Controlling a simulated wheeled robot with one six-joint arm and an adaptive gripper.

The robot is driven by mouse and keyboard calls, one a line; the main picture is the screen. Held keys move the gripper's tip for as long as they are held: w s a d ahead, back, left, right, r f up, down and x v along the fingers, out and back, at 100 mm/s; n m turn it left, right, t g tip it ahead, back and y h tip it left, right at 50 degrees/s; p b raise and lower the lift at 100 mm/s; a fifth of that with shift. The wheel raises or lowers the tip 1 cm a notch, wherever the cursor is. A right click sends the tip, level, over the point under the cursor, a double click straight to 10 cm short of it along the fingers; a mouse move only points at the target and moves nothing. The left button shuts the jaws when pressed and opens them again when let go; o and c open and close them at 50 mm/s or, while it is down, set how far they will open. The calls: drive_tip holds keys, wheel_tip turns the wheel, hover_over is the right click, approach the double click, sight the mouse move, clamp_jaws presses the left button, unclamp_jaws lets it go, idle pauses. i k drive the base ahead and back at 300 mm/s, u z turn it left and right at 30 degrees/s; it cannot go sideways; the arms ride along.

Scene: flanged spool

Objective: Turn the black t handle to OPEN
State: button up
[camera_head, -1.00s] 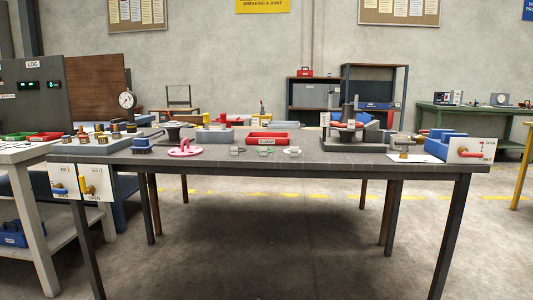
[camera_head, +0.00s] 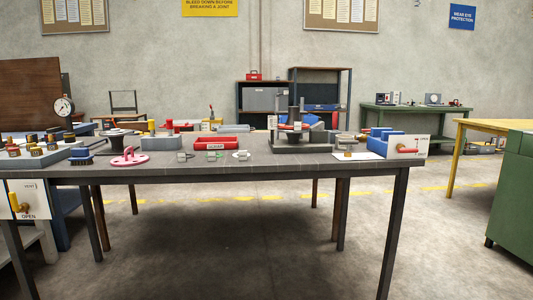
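I cannot make out a black T handle for certain in this view. A white panel (camera_head: 412,140) with small lettering at the table's right end carries a red handle (camera_head: 407,149). Another white panel (camera_head: 30,190) hangs at the table's left front, with a yellow handle (camera_head: 20,207) above the word OPEN. A dark grey fixture (camera_head: 300,146) with an upright post stands on the right half of the table; its small parts are too small to tell apart. My gripper is not in view.
The grey table (camera_head: 240,168) holds a red tray (camera_head: 222,144), a pink flanged wheel (camera_head: 129,157), a blue brush-like block (camera_head: 80,156) and several small fittings. A green cabinet (camera_head: 512,195) and a yellow bench (camera_head: 490,124) stand at right. Floor is open between them and the table.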

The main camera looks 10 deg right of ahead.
sight(348, 142)
drive_tip(key=z, duration=0.45)
drive_tip(key=i, duration=0.5)
drive_tip(key=z, duration=0.75)
drive_tip(key=i, duration=1.45)
drive_tip(key=u, duration=0.65)
